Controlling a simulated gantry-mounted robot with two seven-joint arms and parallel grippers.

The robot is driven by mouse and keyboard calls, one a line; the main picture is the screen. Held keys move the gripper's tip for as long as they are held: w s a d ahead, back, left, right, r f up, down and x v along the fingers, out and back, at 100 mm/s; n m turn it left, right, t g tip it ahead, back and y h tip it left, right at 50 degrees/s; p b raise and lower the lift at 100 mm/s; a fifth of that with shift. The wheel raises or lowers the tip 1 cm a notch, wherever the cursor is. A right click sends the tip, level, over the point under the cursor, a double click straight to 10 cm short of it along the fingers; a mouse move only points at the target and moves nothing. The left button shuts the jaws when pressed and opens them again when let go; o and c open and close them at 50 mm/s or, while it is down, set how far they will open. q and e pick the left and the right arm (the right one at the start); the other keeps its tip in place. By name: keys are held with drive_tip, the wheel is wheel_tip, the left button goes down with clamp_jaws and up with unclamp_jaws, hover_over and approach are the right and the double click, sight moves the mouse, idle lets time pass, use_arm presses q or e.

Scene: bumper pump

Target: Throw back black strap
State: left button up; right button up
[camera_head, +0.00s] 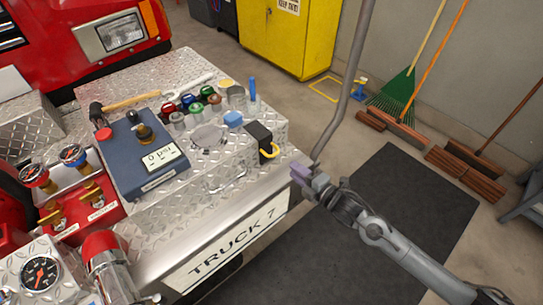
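A black piece (258,134), which looks like the black strap, stands at the right corner of the diamond-plate bumper top (222,178). A yellow loop (270,152) hangs at its lower front side. It is too small to tell how the strap is folded or fastened. My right gripper (309,178) is in front of the bumper's right corner, to the lower right of the black piece and apart from it in the picture. Its fingertips are small here, and I cannot tell whether they are parted. I see nothing clearly of my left gripper.
A blue gauge box (145,155), a hammer (130,102) and several coloured caps (187,101) crowd the bumper top. A pump gauge (40,274) and red pipe (105,262) are at lower left. The dark mat (400,200) is clear.

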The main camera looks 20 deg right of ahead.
sight(275, 154)
drive_tip(key=b+x, duration=0.4)
drive_tip(key=x, duration=0.5)
drive_tip(key=shift+w+d+f, duration=0.1)
drive_tip(key=shift+w, duration=0.25)
use_arm(q)
drive_tip(key=shift+s+a+f, duration=0.1)
drive_tip(key=shift+s+f, duration=0.1)
drive_tip(key=shift+f, duration=0.75)
drive_tip(key=shift+s+f, duration=0.15)
drive_tip(key=shift+f, duration=0.75)
drive_tip(key=shift+s+a+f, duration=0.1)
drive_tip(key=shift+s+f, duration=0.1)
drive_tip(key=shift+f, duration=0.75)
use_arm(e)
drive_tip(key=shift+x, duration=0.8)
clamp_jaws()
use_arm(q)
drive_tip(key=shift+a, duration=0.1)
